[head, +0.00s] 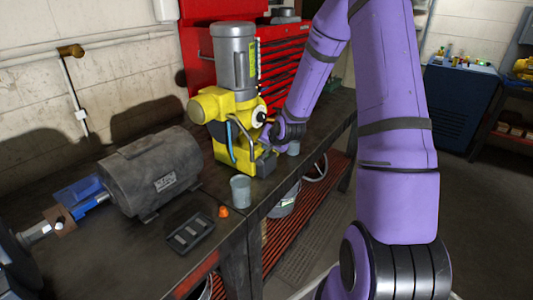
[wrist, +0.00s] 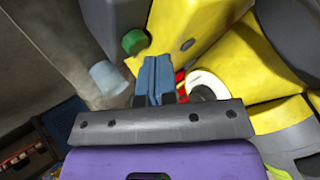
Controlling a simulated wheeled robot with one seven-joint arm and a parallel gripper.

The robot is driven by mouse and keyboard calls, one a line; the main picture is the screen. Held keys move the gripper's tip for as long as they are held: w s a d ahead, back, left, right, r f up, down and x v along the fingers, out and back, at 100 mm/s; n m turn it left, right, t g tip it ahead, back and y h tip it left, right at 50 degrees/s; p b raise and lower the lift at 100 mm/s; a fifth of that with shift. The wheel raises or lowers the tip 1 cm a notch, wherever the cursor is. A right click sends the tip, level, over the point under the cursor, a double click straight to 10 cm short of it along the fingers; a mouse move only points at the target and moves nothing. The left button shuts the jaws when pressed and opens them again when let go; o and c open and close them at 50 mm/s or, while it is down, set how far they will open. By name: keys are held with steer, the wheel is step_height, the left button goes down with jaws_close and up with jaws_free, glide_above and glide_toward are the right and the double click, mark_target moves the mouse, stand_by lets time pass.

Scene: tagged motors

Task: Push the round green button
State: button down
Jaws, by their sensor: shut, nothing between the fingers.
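The round green button (wrist: 134,42) sticks out from the grey and yellow casing of the machine in the wrist view. I cannot make it out in the head view. The yellow machine (head: 240,108) with a grey motor on top stands on the bench. My gripper's blue fingers (wrist: 155,62) are shut and empty, and their tips appear just below and right of the button. I see no clear contact with it. In the head view my gripper is beside the machine's right side, mostly hidden by my wrist.
A grey cup (head: 240,190), an orange piece (head: 223,211) and a black tray (head: 190,233) lie on the bench front. A grey motor (head: 152,172) is at left. A red tool chest (head: 285,60) stands behind. A white ring (wrist: 207,84) is close right of the fingers.

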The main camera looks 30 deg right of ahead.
steer(key=shift+r, duration=0.3)
step_height(320, 180, up, 6)
stand_by(0.7)
steer(key=shift+d, duration=0.1)
stand_by(0.5)
stand_by(0.7)
